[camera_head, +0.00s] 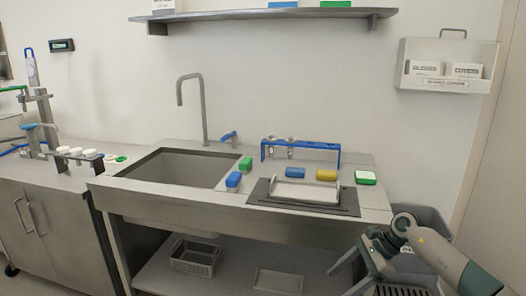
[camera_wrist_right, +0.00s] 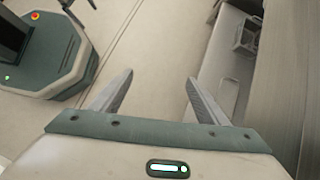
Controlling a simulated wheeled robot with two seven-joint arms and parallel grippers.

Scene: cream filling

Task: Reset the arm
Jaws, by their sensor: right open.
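My right arm comes in from the lower right of the head view, and my right gripper (camera_head: 352,270) hangs low in front of the counter's right end. In the right wrist view my right gripper (camera_wrist_right: 153,92) shows two fingers spread wide apart, with nothing between them but pale floor. My left gripper is not seen in either view.
A steel sink counter (camera_head: 190,205) stands ahead, with a dark mat (camera_head: 258,192), a white tray (camera_head: 304,190), a blue rack (camera_head: 300,144) and several coloured blocks. A grey bin (camera_head: 430,218) stands at its right end. A wall shelf (camera_head: 260,14) is above.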

